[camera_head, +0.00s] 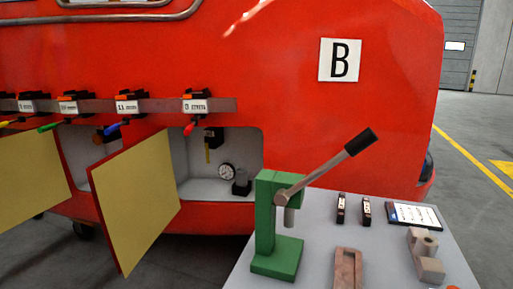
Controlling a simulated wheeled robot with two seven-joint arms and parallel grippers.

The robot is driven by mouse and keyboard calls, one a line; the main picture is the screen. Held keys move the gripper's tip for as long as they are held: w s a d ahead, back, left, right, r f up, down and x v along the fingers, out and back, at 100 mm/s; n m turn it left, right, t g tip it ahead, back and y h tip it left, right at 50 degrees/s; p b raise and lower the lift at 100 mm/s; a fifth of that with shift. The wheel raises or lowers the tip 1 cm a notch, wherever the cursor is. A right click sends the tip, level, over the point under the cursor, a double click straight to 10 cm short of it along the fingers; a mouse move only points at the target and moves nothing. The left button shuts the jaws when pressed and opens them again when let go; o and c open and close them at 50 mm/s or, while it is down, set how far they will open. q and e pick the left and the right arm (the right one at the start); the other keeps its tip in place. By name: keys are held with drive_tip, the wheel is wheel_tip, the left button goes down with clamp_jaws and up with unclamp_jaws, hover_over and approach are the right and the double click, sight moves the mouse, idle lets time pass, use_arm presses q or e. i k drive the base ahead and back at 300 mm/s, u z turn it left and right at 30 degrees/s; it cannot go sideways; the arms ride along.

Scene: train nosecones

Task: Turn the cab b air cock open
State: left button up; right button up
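The red cab nose (290,70) carries a white placard with the letter B (340,60). Below the rail is an open recess (250,150) in the red body. Inside it hangs a small black fitting with a yellow lever (208,154) pointing down; it looks like the air cock, but its marking cannot be read. A round white gauge (227,171) and a dark block (241,183) sit lower in the recess. A yellow panel (138,205) stands swung open at the left of the recess. Neither of my grippers is in view.
A rail (150,105) above holds several labelled black fittings with coloured tips. A second yellow panel (32,170) is at the left. A grey table (320,230) at front right bears a green lever press (275,245), small blocks and a tablet (414,216).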

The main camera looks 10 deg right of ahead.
sight(207, 143)
drive_tip(key=u, duration=1.65)
drive_tip(key=i, duration=1.75)
drive_tip(key=z, duration=1.2)
